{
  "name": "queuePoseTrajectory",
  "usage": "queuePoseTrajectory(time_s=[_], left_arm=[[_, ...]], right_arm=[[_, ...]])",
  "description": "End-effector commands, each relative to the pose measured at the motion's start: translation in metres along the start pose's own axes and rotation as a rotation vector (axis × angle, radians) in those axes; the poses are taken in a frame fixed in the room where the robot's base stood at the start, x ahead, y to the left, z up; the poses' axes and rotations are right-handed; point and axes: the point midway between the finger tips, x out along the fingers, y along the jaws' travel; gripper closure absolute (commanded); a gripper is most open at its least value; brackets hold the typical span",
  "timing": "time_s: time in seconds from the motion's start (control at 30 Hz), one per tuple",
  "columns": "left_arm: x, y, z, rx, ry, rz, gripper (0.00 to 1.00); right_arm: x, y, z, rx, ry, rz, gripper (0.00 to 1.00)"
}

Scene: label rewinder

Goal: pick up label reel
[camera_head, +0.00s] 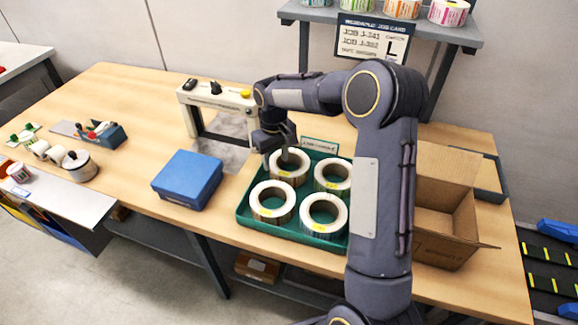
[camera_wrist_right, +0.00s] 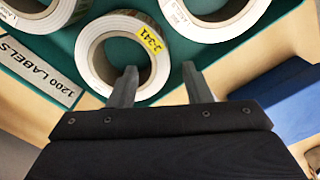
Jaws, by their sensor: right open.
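My right gripper (camera_head: 286,158) reaches down over the back-left reel (camera_head: 277,172). In the right wrist view, a reel tagged J-341 (camera_wrist_right: 97,68) lies at the open fingers (camera_wrist_right: 159,68). One fingertip overlaps its central hole and the other is beyond its outer edge. Whether they touch it I cannot tell. Other reels are the back-right (camera_head: 344,185), front-left (camera_head: 260,213) and front-right (camera_head: 311,226). My left gripper is out of view.
A blue box (camera_head: 187,179) stands left of the tray. A label machine (camera_head: 216,98) is behind it. An open cardboard box (camera_head: 440,235) is at the right, beyond my right arm. A small sign (camera_head: 320,146) stands behind the tray. The bench's left part has free room.

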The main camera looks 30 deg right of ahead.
Motion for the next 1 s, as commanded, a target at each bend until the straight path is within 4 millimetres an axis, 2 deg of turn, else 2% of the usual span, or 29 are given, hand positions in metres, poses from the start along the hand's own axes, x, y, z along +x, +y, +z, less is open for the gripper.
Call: queuePoseTrajectory(time_s=[0.4, 0.7, 1.0], left_arm=[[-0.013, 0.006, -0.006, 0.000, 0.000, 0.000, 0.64], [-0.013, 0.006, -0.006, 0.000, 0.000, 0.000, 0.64], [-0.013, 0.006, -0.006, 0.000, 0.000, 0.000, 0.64]], right_arm=[[0.055, -0.001, -0.002, 0.001, -0.002, -0.001, 0.55], [0.060, -0.001, -0.002, 0.001, 0.001, -0.001, 0.55], [0.060, -0.001, -0.002, 0.001, 0.001, -0.001, 0.95]])
